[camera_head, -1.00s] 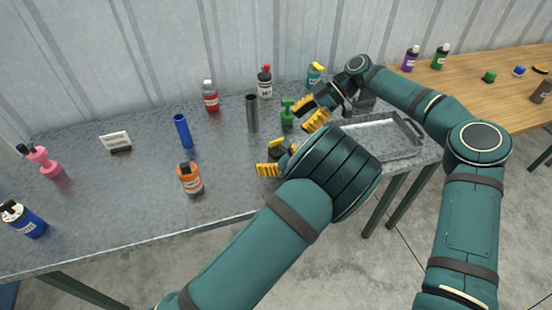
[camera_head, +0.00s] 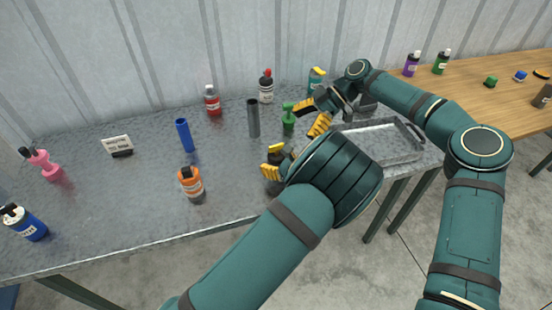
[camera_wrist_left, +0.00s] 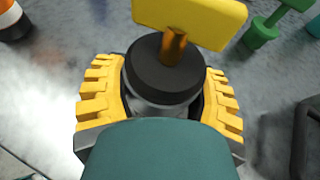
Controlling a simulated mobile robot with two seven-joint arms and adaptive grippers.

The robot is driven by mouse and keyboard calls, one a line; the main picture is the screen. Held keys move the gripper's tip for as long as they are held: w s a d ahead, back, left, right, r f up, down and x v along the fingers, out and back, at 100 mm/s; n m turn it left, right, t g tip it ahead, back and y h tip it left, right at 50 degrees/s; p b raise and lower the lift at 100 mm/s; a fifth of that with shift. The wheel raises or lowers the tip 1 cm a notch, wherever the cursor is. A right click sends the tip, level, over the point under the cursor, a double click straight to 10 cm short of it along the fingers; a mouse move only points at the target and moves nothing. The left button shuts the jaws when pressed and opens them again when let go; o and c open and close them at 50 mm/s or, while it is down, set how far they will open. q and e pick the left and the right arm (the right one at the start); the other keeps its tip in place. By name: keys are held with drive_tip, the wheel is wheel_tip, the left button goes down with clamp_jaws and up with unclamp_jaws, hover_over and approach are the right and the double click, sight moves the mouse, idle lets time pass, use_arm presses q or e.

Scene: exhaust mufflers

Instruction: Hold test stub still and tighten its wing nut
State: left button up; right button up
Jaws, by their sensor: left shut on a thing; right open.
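The test stub (camera_wrist_left: 160,82) is a grey cylinder with a black top, a brass-coloured bolt and a yellow wing nut (camera_wrist_left: 195,18). My left gripper (camera_wrist_left: 160,100) is shut around it, one yellow finger on each side. In the head view, the wing nut (camera_head: 276,148) peeks out beside my left gripper (camera_head: 270,172); my own wrist hides most of the stub. My right gripper (camera_head: 311,115) is open and empty, behind and to the right of the stub, apart from it.
A green winged piece (camera_head: 288,118) stands close to my right gripper. A dark grey tube (camera_head: 253,118), blue tube (camera_head: 185,135) and orange bottle (camera_head: 191,183) stand to the left. A metal tray (camera_head: 385,142) lies to the right. The table's left middle is mostly clear.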

drive_tip(key=n, duration=0.1)
wheel_tip(320, 180, up, 6)
drive_tip(key=n+t+h, duration=0.3)
drive_tip(key=n+h, duration=0.7)
drive_tip(key=n, duration=0.8)
hover_over(276, 150)
drive_tip(key=f, duration=1.1)
drive_tip(key=shift+w+f, duration=0.3)
drive_tip(key=shift+f, duration=0.1)
drive_tip(key=c, duration=1.2)
